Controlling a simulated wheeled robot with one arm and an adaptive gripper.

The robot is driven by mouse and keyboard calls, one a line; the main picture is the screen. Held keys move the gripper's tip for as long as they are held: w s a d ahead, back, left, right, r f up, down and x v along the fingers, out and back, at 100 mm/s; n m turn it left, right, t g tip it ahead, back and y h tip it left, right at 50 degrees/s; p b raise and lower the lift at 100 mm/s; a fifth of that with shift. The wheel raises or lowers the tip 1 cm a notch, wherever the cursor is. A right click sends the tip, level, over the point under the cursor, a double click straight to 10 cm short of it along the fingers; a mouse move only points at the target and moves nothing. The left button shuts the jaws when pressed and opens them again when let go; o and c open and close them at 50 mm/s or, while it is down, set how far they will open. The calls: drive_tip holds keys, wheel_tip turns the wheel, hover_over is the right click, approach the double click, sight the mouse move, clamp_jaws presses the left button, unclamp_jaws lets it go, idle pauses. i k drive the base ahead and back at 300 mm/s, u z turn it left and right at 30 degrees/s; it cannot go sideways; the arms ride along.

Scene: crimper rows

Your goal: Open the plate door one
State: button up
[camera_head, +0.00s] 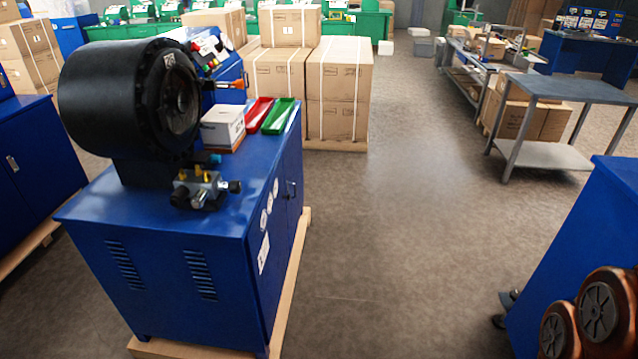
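A blue cabinet (180,240) carries a large black crimper head (115,100) and stands on a wooden pallet. On its right-hand face is a blue door (294,165) with a small dark handle (291,190). The door looks closed, flush with the cabinet side, and is seen at a steep angle. Round labels (264,219) sit on the same face, nearer me. I cannot read a number on the door.
A white box (222,127), a red tray (258,111) and a green tray (279,116) lie on the cabinet top. Stacked cartons (338,95) stand behind. Open floor (400,220) lies right of the cabinet, up to another blue cabinet (590,240) and a grey table (575,88).

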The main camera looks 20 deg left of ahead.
sight(266, 242)
drive_tip(key=u, duration=0.25)
drive_tip(key=i, duration=0.9)
drive_tip(key=u, duration=1.2)
drive_tip(key=i, duration=0.5)
drive_tip(key=u, duration=0.5)
